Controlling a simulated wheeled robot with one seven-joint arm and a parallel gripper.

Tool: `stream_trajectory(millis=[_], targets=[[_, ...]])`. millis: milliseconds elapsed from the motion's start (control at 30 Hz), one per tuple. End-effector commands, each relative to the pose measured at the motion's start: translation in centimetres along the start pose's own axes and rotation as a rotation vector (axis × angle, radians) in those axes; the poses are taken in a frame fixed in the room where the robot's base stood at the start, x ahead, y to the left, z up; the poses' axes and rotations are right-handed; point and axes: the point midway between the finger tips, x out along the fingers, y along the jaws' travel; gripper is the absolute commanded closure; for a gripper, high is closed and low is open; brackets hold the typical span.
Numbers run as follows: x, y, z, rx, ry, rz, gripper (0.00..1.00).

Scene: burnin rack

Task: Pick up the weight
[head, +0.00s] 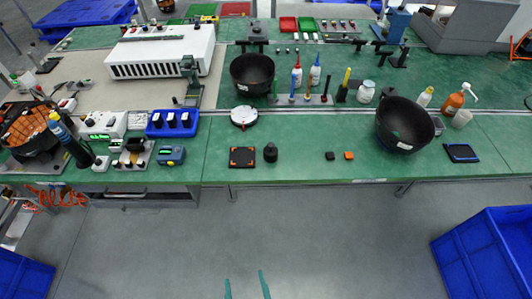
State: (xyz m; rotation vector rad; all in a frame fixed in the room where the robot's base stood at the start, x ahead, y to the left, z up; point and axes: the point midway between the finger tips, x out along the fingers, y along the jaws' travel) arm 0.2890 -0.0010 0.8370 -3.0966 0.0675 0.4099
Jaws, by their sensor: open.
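The weight appears to be the small black cylinder with a narrower knob on top (270,154). It stands upright near the front edge of the green bench, just right of a flat black plate with orange corners (242,157). My gripper (247,286) shows only as two teal fingertips at the bottom edge of the head view. The fingertips are apart, with nothing between them. They appear over the grey floor, in front of the bench and well away from the weight.
A white round device (244,116) lies behind the plate. Small black (330,156) and orange (349,155) blocks lie to the right. A black bowl (251,85) stands behind, another (402,130) at right. A blue crate (485,250) is on the floor at right.

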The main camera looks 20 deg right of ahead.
Motion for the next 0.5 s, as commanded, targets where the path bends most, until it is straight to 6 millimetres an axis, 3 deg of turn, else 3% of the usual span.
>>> stream_trajectory(millis=[33,267,500], targets=[[2.0,0.2,-0.2,0.005,0.004,0.015,0.37],[9.9,1.8,-0.6,0.030,-0.029,0.078,0.37],[17.7,4.7,-3.1,0.055,-0.062,0.158,0.37]])
